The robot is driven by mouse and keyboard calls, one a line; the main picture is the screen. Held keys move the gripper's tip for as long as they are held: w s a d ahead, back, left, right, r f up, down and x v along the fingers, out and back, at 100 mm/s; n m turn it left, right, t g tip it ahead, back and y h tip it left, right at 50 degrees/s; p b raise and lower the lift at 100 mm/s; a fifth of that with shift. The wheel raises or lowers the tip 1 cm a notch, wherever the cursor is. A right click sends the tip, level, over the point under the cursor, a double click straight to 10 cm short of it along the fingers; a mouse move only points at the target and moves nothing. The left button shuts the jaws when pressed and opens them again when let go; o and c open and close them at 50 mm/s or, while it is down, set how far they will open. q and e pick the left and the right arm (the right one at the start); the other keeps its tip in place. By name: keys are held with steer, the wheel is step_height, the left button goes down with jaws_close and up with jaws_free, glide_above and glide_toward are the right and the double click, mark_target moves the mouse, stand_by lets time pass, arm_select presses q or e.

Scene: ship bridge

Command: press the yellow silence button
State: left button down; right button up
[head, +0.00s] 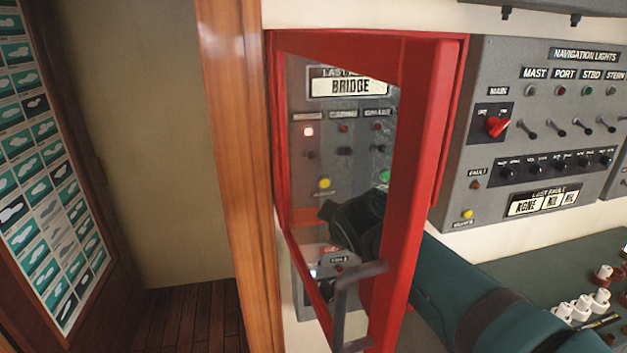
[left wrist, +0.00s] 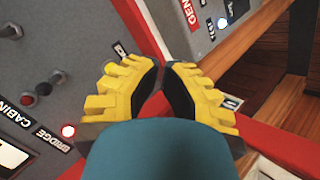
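In the head view, a yellow button (head: 324,183) sits low on a grey alarm panel inside a red-framed cabinet. A small label below it is too blurred to read. A second yellow button (head: 468,214) sits on the navigation lights panel. My left gripper (head: 328,212) shows dark behind the open glass door, just below and right of the first button; touching cannot be judged. In the left wrist view the fingers of this gripper (left wrist: 161,67) are shut, tips together, with nothing seen between them. My right gripper is out of view.
The red-framed glass door (head: 418,150) stands open, with its handle (head: 345,305) near my arm. The navigation lights panel (head: 550,130) is on the right. A wooden post (head: 232,150) borders the cabinet on the left. Small white pieces (head: 583,308) stand on the console.

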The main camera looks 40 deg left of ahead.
arm_select(q)
steer(key=shift+a+r, duration=0.1)
steer(key=shift+r, duration=0.05)
stand_by(0.3)
steer(key=shift+w+a, duration=1.45)
steer(key=shift+a, duration=0.25)
steer(key=shift+w+a, duration=1.4)
steer(key=shift+a, duration=0.25)
steer(key=shift+a, duration=0.1)
steer(key=shift+w+a, duration=0.2)
steer(key=shift+w, duration=0.05)
steer(key=shift+w+a, duration=0.3)
steer(key=shift+s+d, duration=0.6)
steer(key=shift+d, duration=0.05)
